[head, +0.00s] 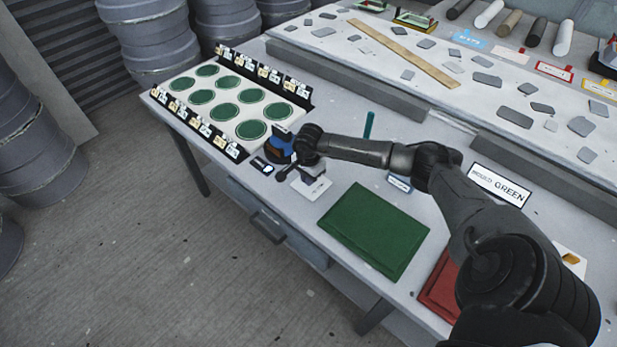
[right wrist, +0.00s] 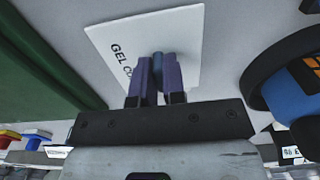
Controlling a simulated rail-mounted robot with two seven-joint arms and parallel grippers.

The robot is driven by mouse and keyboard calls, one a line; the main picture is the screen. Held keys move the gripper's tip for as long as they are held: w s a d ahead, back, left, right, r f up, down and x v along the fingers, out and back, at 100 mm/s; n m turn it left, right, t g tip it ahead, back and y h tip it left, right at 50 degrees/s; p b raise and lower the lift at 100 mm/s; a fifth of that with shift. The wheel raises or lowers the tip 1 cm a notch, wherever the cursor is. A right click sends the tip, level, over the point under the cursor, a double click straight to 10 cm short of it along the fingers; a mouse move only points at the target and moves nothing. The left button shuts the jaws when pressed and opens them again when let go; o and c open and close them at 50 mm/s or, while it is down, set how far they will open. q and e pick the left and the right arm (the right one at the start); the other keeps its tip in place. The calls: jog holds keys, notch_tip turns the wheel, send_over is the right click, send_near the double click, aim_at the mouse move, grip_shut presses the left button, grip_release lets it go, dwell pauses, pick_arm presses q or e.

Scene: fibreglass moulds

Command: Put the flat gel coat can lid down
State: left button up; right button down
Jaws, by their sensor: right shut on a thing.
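My right gripper (head: 308,174) is shut at the near edge of the bench, beside the blue can (head: 279,147). In the right wrist view its two purple fingers (right wrist: 158,75) close on a small blue piece (right wrist: 157,62), which I take to be the gel coat can lid; most of it is hidden by the fingers. Behind the fingertips is a white card (right wrist: 106,40) with "GEL CO..." on it, also seen in the head view (head: 318,188). I cannot tell whether the lid touches the card. The blue can with its dark rim also shows in the wrist view (right wrist: 285,95). My left gripper is out of view.
A green slab (head: 373,230) lies right of the card, with a red one (head: 440,285) further along. A pale tray (head: 178,80) with several green discs stands to the left. A raised ledge (head: 350,78) runs behind. A thin green stick (head: 369,124) stands near my forearm.

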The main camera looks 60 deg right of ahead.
jog(key=shift+f, duration=0.2)
jog(key=c, duration=1.4)
grip_release()
jog(key=shift+o, duration=1)
